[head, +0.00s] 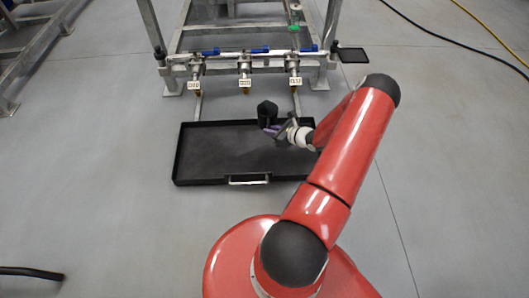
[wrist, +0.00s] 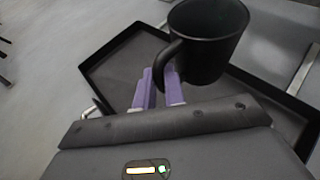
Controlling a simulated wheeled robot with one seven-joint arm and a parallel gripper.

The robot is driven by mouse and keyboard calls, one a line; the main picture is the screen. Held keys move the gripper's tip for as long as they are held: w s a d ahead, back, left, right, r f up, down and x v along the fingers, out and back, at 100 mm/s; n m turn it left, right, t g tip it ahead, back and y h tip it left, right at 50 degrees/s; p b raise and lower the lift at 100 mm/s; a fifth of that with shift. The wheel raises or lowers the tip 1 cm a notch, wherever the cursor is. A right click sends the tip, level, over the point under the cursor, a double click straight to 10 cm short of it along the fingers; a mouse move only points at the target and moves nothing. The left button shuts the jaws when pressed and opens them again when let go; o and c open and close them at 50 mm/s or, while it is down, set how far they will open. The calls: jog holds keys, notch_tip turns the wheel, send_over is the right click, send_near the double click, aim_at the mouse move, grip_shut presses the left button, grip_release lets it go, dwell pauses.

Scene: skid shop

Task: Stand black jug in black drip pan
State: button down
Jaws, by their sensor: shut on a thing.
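The black jug (head: 267,110) is upright in my gripper, over the right part of the black drip pan (head: 215,152). In the wrist view the jug (wrist: 212,45) shows its open rim and its side handle. The purple fingers of my gripper (wrist: 162,90) are shut on the handle. In the head view my gripper (head: 272,130) is partly hidden by the jug and my arm. The drip pan (wrist: 110,75) lies flat on the floor beneath, with a low rim. I cannot tell whether the jug's base touches the pan.
A metal skid frame (head: 190,50) with blue-handled valves (head: 245,83) and tags stands behind the pan. The pan has a metal handle (head: 248,179) at its front. A small black tray (head: 352,55) is at the right. Hoses lie on the floor. The pan's left part is bare.

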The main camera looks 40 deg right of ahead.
notch_tip(320, 180, down, 15)
jog(key=shift+r+b, duration=0.1)
jog(key=shift+b, duration=0.9)
jog(key=c, duration=1.9)
grip_release()
jog(key=o, duration=0.4)
